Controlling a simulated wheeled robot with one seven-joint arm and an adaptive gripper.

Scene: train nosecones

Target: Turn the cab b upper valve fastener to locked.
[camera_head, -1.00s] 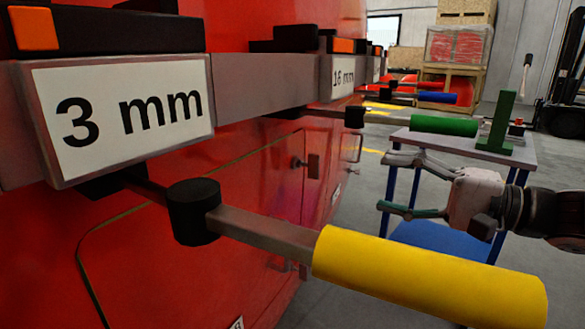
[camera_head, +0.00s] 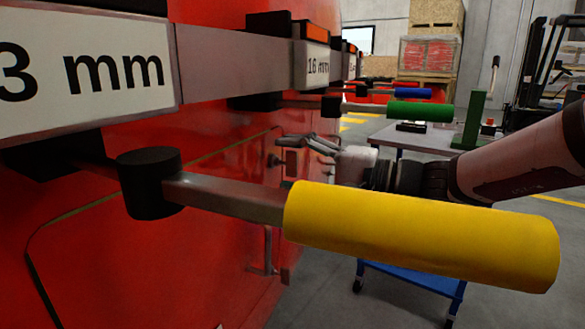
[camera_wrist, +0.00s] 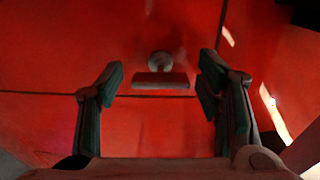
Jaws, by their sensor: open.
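A valve fastener with a dark flat bar (camera_wrist: 160,80) on a round grey stem stands out from the red cab panel in the wrist view. Its bar lies level across that picture. It also shows small and dark on the red panel in the head view (camera_head: 275,160). No label shows which fastener it is. My gripper (camera_wrist: 160,84) is open, one finger on each side of the fastener, with a gap on both sides. In the head view my gripper (camera_head: 306,143) points left at the panel. Whether the fingertips reach the bar's depth is hard to tell.
A yellow handle (camera_head: 420,236) on a metal arm juts out large in front of my arm. Green (camera_head: 420,111) and blue (camera_head: 412,93) handles stand farther back. A "3 mm" sign (camera_head: 80,75) is at left. A blue-framed table (camera_head: 415,138) stands behind my gripper.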

